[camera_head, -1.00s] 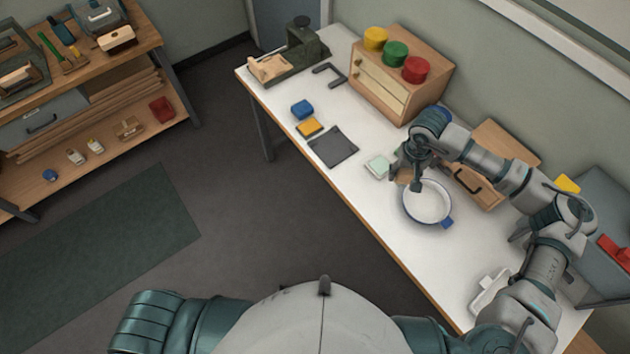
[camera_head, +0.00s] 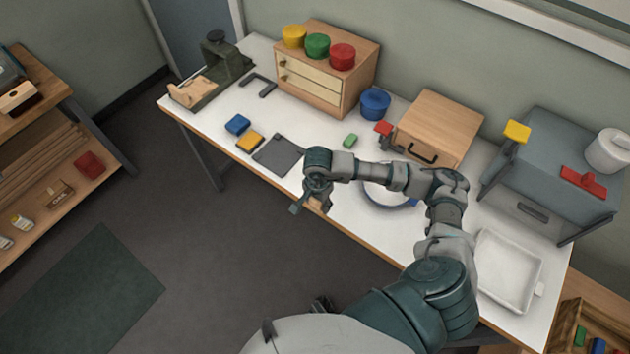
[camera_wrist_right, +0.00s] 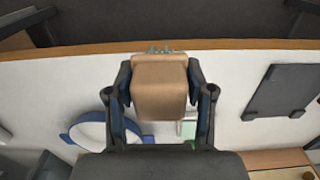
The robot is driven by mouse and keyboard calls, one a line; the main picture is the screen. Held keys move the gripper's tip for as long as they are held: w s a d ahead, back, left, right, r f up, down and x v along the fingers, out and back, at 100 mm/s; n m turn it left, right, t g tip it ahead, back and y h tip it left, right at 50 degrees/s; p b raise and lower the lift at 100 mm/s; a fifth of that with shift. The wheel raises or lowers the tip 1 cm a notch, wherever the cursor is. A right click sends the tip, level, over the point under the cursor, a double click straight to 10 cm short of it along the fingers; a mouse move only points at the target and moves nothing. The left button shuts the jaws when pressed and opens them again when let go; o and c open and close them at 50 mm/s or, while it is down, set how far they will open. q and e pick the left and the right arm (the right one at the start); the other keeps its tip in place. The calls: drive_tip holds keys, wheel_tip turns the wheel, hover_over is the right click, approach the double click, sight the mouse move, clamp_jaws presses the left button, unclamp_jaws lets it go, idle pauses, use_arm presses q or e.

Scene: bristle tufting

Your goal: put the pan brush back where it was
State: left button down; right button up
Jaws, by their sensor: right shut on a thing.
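My right gripper (camera_wrist_right: 160,82) is shut on the pan brush, a tan wooden block (camera_wrist_right: 159,92) with small teal tufts showing along its far edge in the wrist view. In the head view the brush (camera_head: 319,203) is mostly hidden under the gripper, near the table's front edge, right of the dark grey mat. A white pan with a blue rim (camera_head: 387,200) sits on the table to the right, partly hidden by my right forearm. The pan (camera_wrist_right: 92,134) also shows beyond the left finger in the wrist view. My left gripper is not in view.
The dark mat (camera_head: 279,155), a blue block (camera_head: 237,124), a yellow block (camera_head: 250,141) and a green block (camera_head: 350,140) lie on the white table. A wooden drawer box (camera_head: 322,92), a blue tub (camera_head: 375,103) and a wooden case (camera_head: 440,122) stand behind. A white tray (camera_head: 508,270) is at right.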

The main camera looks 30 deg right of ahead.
drive_tip(key=w+d, duration=0.1)
drive_tip(key=w, duration=0.2)
drive_tip(key=w+d, duration=0.1)
drive_tip(key=w, duration=0.2)
drive_tip(key=w+d, duration=0.2)
drive_tip(key=w, duration=0.1)
drive_tip(key=shift+f, duration=0.4)
drive_tip(key=shift+w+d+f, duration=0.1)
drive_tip(key=shift+w+d, duration=0.1)
drive_tip(key=shift+w, duration=0.05)
drive_tip(key=f, duration=0.3)
drive_tip(key=shift+d+f, duration=0.2)
drive_tip(key=shift+f, duration=0.1)
drive_tip(key=shift+a, duration=0.2)
drive_tip(key=o, duration=1.1)
drive_tip(key=shift+d, duration=0.1)
wheel_tip(320, 180, up, 12)
